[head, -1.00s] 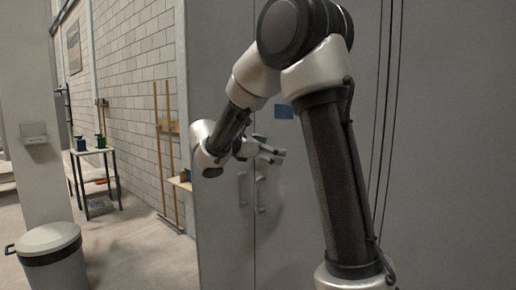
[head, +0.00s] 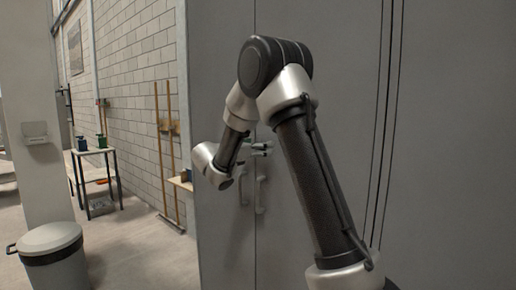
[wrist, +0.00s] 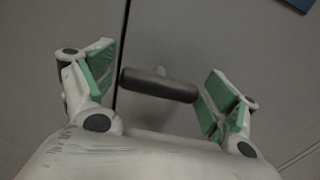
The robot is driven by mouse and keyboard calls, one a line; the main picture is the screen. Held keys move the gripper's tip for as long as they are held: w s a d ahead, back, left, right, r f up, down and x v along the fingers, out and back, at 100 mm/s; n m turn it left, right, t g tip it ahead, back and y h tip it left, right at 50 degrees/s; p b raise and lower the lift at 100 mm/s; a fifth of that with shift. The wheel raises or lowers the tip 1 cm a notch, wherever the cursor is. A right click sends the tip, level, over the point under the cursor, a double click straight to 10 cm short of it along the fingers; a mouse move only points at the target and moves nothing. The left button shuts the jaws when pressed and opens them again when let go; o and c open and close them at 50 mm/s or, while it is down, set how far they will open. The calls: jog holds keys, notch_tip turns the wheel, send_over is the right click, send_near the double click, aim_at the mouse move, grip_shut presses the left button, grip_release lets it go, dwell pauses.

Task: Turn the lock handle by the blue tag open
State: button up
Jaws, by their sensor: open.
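The lock handle (wrist: 160,86) is a short dark bar on a grey cabinet door, beside the seam between the doors. In the wrist view it lies across the space between my fingers, its right end close to the right green pad. I cannot tell if it touches. My gripper (wrist: 158,88) is open, one green-padded finger on each side of the bar. In the head view my gripper (head: 259,148) is in front of the cabinet, above the pale pull handles. A corner of the blue tag (wrist: 300,3) shows at the wrist view's top right; my arm hides it in the head view.
Two pale vertical pull handles (head: 261,197) (head: 242,187) stand on the tall grey cabinet (head: 222,235). Dark cables (head: 384,130) run down the right side. A bin (head: 50,257) stands at the front left, with a small table (head: 95,153) behind it. The floor between bin and cabinet is clear.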

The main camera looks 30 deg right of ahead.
jog(key=shift+c, duration=0.3)
jog(key=c, duration=1)
jog(key=shift+o, duration=0.2)
jog(key=shift+m, duration=0.4)
jog(key=m, duration=0.3)
jog(key=shift+m, duration=0.4)
jog(key=m, duration=0.4)
jog(key=shift+s, duration=0.1)
jog(key=m, duration=0.5)
jog(key=shift+f, duration=0.1)
jog(key=m, duration=0.4)
jog(key=shift+m, duration=0.3)
